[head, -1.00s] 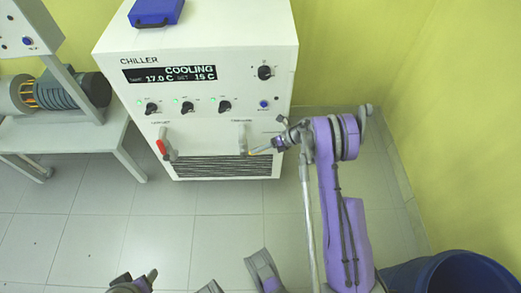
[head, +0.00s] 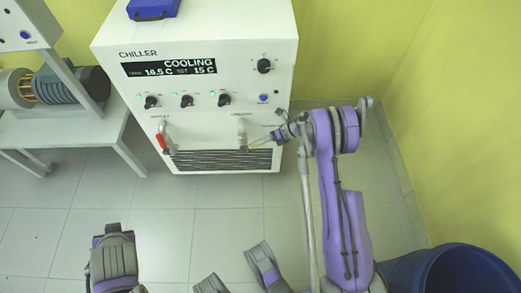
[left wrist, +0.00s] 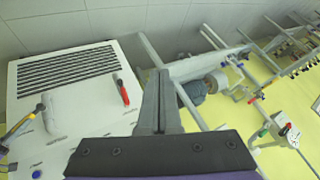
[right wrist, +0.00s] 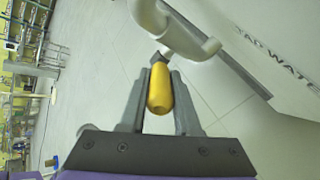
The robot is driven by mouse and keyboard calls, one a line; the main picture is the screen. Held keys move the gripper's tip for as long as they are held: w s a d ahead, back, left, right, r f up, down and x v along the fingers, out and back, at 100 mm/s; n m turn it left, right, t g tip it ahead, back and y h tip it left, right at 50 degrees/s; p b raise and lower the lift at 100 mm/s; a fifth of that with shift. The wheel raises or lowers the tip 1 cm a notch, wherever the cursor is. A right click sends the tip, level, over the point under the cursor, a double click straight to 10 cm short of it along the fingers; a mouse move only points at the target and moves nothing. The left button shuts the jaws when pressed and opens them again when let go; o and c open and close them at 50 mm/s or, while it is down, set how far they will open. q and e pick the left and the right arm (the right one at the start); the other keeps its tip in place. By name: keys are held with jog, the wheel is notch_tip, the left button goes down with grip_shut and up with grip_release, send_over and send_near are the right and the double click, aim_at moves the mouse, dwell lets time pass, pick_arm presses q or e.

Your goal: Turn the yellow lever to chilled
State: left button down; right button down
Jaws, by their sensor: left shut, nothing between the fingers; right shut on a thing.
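The yellow lever (right wrist: 160,88) sits between the fingers of my right gripper (right wrist: 160,105) in the right wrist view, below a pale grey valve and spout (right wrist: 172,30). My right gripper is shut on it. In the head view, my right gripper (head: 254,147) reaches in from the right to the right-hand spout (head: 241,130) on the chiller front; the lever is tiny there. In the left wrist view, my left gripper (left wrist: 159,105) is shut and empty, apart from the chiller. The lever's position marking cannot be read.
The white chiller (head: 275,100) reads COOLING, 16.5 C, set 15 C. A red lever (head: 162,141) is on its left spout. A blue box (head: 152,8) lies on top. A bench (head: 60,130) stands left and a blue bin (head: 455,270) lower right. Open floor lies in front.

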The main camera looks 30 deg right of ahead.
pick_arm(q)
jog(key=w+d+r+m+t+h, duration=0.15)
jog(key=w+d+m+t, duration=0.5)
jog(key=w, duration=0.65)
jog(key=w+d+f+m+h, duration=0.1)
jog(key=w+d+m+h, duration=0.1)
jog(key=d+m, duration=0.45)
jog(key=w+d+f+m+h, duration=0.1)
jog(key=w+d+m+h, duration=0.15)
jog(key=d, duration=0.75)
jog(key=s+d+f+m+g+h, duration=0.1)
jog(key=s+d+f+m+h, duration=0.15)
jog(key=d+f+m, duration=0.35)
jog(key=s+d+f+m+g+h, duration=0.1)
jog(key=s+d+f+m+h, duration=0.15)
jog(key=d+f+m, duration=0.45)
jog(key=s+d+f+m+g+h, duration=0.2)
jog(key=s+d+f+m+g, duration=0.3)
jog(key=s+d+f, duration=0.4)
jog(key=w+a+x, duration=0.1)
jog(key=x, duration=1.1)
jog(key=shift+w+a+r+m+t, duration=0.15)
jog(key=shift+w+a+r, duration=0.15)
jog(key=shift+r, duration=0.2)
jog(key=shift+w+a+r+t, duration=0.2)
jog(key=shift+a+r, duration=0.1)
jog(key=shift+r, duration=0.2)
jog(key=shift+w+a+r+m+t, duration=0.1)
jog(key=shift+w+a+r, duration=0.15)
jog(key=shift+a+r, duration=0.15)
